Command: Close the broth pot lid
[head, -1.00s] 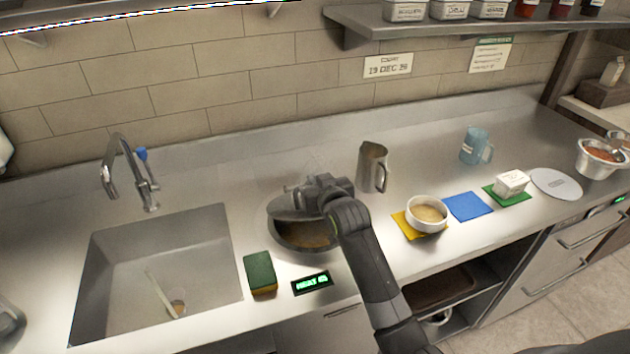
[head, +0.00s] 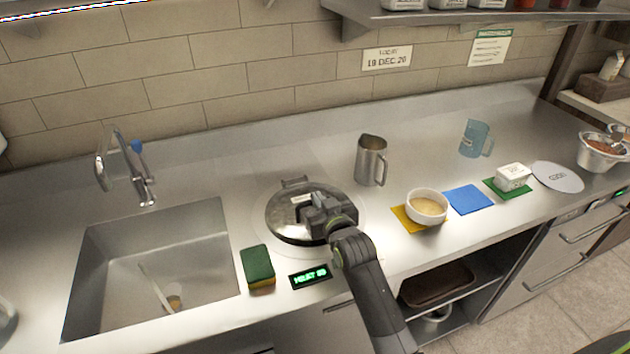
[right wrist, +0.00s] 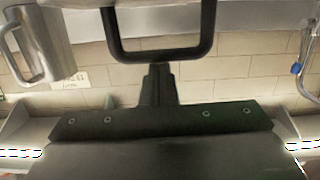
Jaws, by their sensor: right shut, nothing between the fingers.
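The broth pot's dark round lid (head: 283,215) lies flat over the pot, which is set in the counter. No broth shows around it. A hinge-like bracket (head: 295,183) stands at its back edge. My right gripper (head: 312,212) is over the lid's middle and hides part of it. It is shut and empty; whether it touches the lid I cannot tell. In the right wrist view, the gripper's shut fingers (right wrist: 158,78) point at a black loop-shaped bar (right wrist: 160,52). My left gripper is not in view.
A metal pitcher (head: 371,160) stands behind and right of the pot. A sponge (head: 257,266) and green-lit display (head: 310,276) lie in front. A sink (head: 150,265) is at left. A bowl (head: 426,205) on a yellow mat is at right.

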